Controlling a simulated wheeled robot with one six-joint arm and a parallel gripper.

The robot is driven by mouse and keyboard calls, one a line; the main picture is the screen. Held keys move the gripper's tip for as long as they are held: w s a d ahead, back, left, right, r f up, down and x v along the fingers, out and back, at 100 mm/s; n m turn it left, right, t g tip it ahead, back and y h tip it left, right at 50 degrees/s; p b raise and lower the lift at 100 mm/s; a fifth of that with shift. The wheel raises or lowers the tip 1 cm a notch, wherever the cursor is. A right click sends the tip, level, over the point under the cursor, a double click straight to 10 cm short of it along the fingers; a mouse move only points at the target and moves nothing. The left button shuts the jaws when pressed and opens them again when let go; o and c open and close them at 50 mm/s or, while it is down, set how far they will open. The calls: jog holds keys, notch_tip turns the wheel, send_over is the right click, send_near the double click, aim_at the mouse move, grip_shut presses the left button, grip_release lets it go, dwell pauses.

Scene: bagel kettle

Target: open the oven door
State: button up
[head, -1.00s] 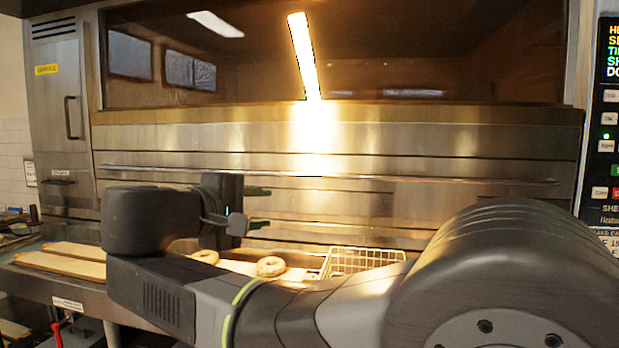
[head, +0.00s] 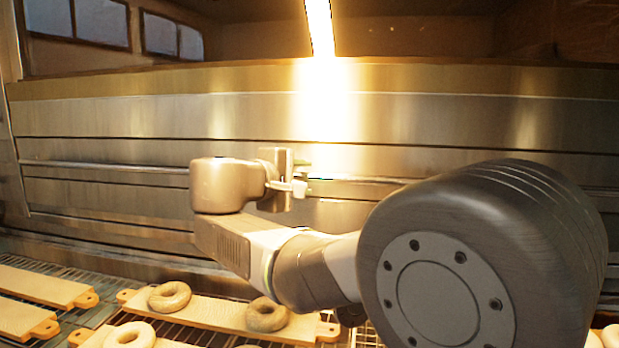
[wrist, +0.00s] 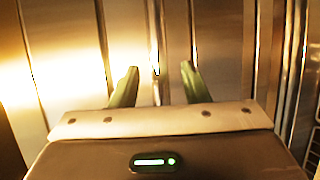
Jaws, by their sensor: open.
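In the wrist view, the two fingers of my gripper (wrist: 159,80) stand apart on either side of a thin bright upright strip, which looks like the bar (wrist: 153,45). I cannot tell whether the fingers touch it or how deep it sits between them.
Below the door, a wire rack holds wooden boards (head: 215,312) with several bagels (head: 169,296). My arm covers the lower right of the door. A bright glare (head: 322,100) washes out the steel above my gripper.

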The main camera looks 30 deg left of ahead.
aim_at(307, 177)
jog(key=shift+x, duration=1.65)
jog(key=shift+a, duration=0.1)
grip_shut()
